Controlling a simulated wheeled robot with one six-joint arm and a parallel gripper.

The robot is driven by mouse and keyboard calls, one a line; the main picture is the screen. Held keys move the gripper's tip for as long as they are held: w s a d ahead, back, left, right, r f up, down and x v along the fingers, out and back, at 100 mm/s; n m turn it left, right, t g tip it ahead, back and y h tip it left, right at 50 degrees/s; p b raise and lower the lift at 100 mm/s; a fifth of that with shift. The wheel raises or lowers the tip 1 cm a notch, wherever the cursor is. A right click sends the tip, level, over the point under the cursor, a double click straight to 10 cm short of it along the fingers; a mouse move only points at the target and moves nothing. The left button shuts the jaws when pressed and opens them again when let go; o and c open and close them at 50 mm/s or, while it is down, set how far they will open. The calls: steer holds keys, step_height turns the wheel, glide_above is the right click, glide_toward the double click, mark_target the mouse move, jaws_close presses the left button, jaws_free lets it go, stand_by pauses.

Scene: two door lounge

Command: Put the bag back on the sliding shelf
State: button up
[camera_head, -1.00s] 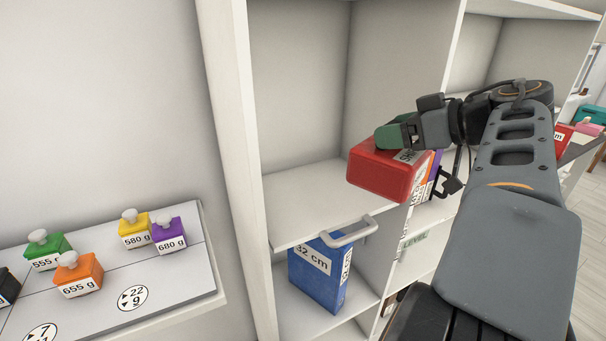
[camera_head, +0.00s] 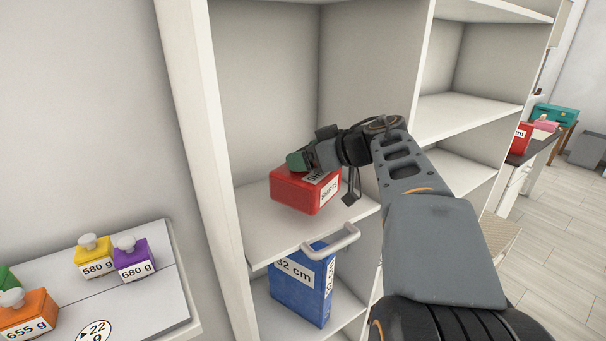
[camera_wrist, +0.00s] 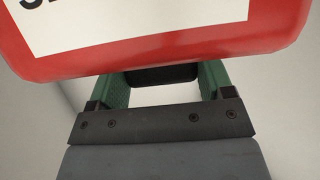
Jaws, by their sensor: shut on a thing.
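A red bag-like block (camera_head: 293,193) with white labels, one seeming to read "SHIRTS", is in my gripper (camera_head: 305,165). In the head view it is at or just above a white shelf (camera_head: 262,236) with a grey handle (camera_head: 345,237) on its front edge. I cannot tell whether its underside touches the shelf. In the wrist view the red block (camera_wrist: 170,47) fills the top, its label facing the camera, with the green fingers (camera_wrist: 163,85) at its near side. The gripper is shut on it. The fingertips are hidden behind the block.
A blue box (camera_head: 299,285) marked "32 cm" stands in the compartment below. A board with weights (camera_head: 95,260) lies at the left. The white upright (camera_head: 195,130) borders the compartment on the left. Shelf room beside the block is clear.

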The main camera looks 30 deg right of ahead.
steer(key=shift+w+a+f, duration=0.25)
steer(key=shift+w+f, duration=0.1)
steer(key=shift+f, duration=0.15)
steer(key=shift+f+b, duration=0.65)
steer(key=shift+f, duration=0.9)
steer(key=shift+f, duration=0.15)
steer(key=o, duration=1.5)
steer(key=shift+c, duration=0.2)
steer(key=p+v, duration=0.1)
steer(key=v, duration=1.1)
